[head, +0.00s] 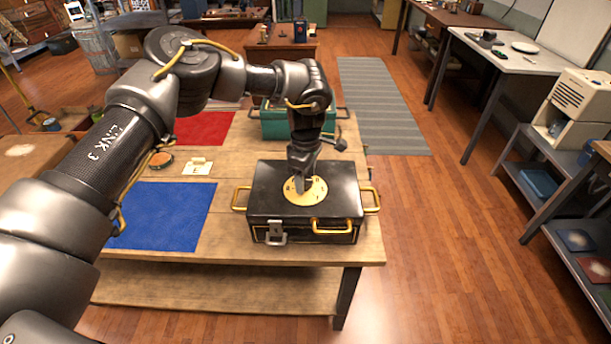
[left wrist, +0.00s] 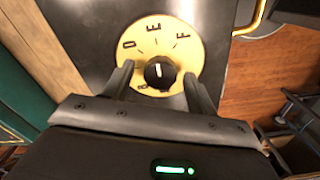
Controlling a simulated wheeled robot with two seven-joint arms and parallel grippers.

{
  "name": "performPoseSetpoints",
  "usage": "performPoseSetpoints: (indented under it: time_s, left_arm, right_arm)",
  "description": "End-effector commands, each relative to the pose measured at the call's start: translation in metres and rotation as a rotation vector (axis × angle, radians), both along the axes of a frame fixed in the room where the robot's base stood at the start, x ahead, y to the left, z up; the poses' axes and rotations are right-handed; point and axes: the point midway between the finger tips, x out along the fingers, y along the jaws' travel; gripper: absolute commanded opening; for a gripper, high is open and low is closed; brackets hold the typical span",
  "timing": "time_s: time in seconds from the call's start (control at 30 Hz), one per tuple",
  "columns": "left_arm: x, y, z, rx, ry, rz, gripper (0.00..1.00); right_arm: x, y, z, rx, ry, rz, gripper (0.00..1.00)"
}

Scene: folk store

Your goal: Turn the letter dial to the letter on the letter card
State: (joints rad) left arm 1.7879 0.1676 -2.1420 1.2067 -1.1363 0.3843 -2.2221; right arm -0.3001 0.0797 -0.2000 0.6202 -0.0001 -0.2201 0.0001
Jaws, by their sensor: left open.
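The black metal box (head: 262,190) stands on the wooden table, with a round gold letter dial (head: 318,190) on its lid. In the left wrist view, the dial plate (left wrist: 205,62) shows D, E and F, and its black knob (left wrist: 160,73) has a white mark pointing roughly up at the E. My left gripper (head: 301,187) is down over the dial. Its open fingers (left wrist: 158,76) stand on either side of the knob, apparently apart from it. The letter card (head: 198,167) lies left of the box and seems to read E. My right gripper is not in view.
A blue mat (head: 165,215) and a red mat (head: 205,127) lie on the table (head: 232,247). A green box (head: 270,122) stands behind the black box. Gold handles (head: 332,226) stick out from the black box. Open floor lies to the right.

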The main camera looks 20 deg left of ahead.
Motion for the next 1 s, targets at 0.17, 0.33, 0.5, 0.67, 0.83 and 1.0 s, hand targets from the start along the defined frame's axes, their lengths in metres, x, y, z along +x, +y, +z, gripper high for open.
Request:
performPoseSetpoints:
  time_s: [0.17,0.33,0.5,0.67,0.83,1.0]
  left_arm:
    - [0.0,0.0,0.005,0.0,-0.001,0.0,0.57]
    - [0.001,0.0,0.03,0.0,-0.003,-0.001,0.57]
    - [0.001,0.0,0.065,0.0,-0.004,0.0,0.57]
    - [0.001,0.0,0.092,0.001,-0.003,0.0,0.57]
    - [0.0,0.0,0.105,0.001,-0.001,0.0,0.57]
    - [0.0,0.0,0.108,0.0,0.001,-0.001,0.57]
  right_arm:
    - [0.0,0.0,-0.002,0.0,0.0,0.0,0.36]
    - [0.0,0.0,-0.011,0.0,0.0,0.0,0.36]
    - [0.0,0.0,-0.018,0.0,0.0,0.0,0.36]
    - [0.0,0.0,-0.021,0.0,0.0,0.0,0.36]
    - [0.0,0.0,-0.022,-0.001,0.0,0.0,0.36]
    - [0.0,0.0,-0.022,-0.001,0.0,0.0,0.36]
